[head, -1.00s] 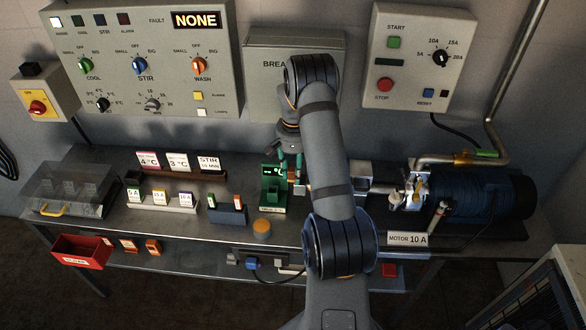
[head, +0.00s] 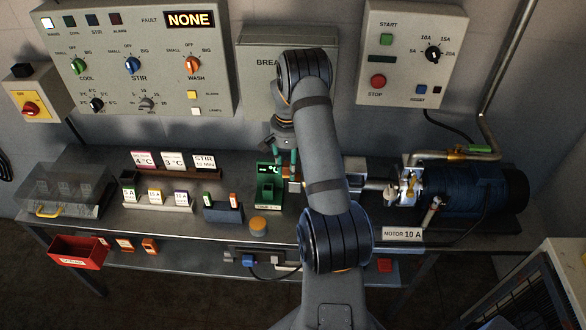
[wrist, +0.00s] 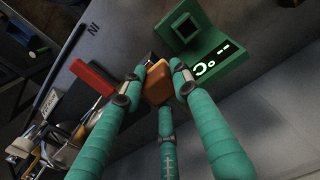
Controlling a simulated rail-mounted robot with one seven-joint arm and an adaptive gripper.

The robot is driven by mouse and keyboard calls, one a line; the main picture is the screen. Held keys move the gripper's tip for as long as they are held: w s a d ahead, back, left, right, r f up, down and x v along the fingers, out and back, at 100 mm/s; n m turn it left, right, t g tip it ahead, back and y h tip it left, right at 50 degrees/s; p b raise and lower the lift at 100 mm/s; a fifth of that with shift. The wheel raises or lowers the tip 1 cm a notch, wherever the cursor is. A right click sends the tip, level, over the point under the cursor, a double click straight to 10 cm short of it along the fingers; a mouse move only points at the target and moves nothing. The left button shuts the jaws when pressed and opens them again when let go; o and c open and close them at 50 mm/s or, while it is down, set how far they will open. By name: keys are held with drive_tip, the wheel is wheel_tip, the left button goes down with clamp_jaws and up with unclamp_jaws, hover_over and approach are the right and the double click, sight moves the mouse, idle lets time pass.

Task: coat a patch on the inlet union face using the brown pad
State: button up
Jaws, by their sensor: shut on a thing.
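The brown pad (wrist: 158,84) is a small block between the teal-wrapped fingers of my gripper (wrist: 157,92) in the wrist view. My gripper is shut on it. In the head view my gripper (head: 286,160) is beside the green gauge stand (head: 267,188), partly behind my own arm. A bright metal fitting (head: 410,186) stands at the left end of the blue motor (head: 470,190), apart from the gripper. I cannot tell for sure which surface is the inlet union face; my arm hides part of the pipework.
The green gauge stand also shows close to the pad in the wrist view (wrist: 203,48). A red bar (wrist: 92,77) and metal fittings lie to its left. On the bench are a fuse block (head: 222,211), a round orange-topped pot (head: 258,226) and label cards (head: 172,160).

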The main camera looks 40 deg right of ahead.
wheel_tip(320, 180, up, 7)
drive_tip(key=p, duration=0.4)
drive_tip(key=shift+r, duration=0.2)
idle(0.3)
